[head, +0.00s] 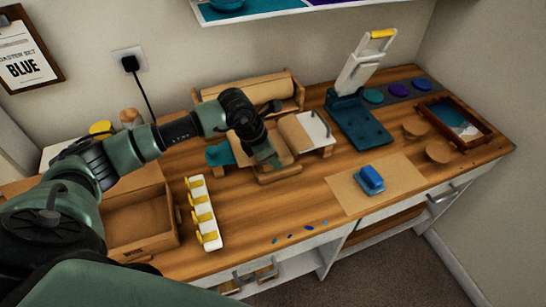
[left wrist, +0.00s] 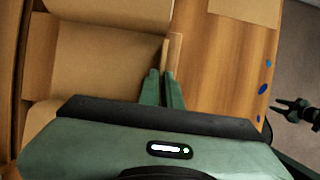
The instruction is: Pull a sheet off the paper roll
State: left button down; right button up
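The brown paper roll (head: 262,90) lies in a wooden holder at the back of the bench. Brown paper with a loose edge (head: 280,173) shows in front of it, below my left gripper (head: 273,162). In the left wrist view, a broad curved brown surface (left wrist: 105,65) fills the left half. There my left gripper (left wrist: 161,78) has its two green fingers close together at a thin brown edge (left wrist: 174,52). Whether they pinch this edge is not clear. My right gripper (left wrist: 284,112) shows at the right edge of the left wrist view, fingers apart and empty.
A white rack with yellow clips (head: 203,215) and an open cardboard box (head: 140,220) stand to the left. A teal press (head: 358,120), a blue block (head: 369,180) on a brown mat (head: 350,197), and a framed tray (head: 455,122) stand to the right.

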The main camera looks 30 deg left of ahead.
pick_arm(q)
jog(key=shift+s+d, duration=0.1)
jog(key=shift+d, duration=0.05)
jog(key=c, duration=1.6)
grip_release()
pick_arm(e)
jog(key=shift+s+d, duration=0.6)
jog(key=shift+d, duration=0.05)
pick_arm(q)
jog(key=shift+r, duration=0.35)
jog(key=b+v, duration=0.1)
jog(key=v, duration=0.6)
pick_arm(e)
jog(key=shift+w+a+f, duration=0.1)
jog(key=shift+a+f, duration=0.05)
jog(key=shift+f, duration=0.6)
pick_arm(q)
jog(key=shift+s, duration=0.15)
pick_arm(e)
jog(key=shift+a, duration=0.1)
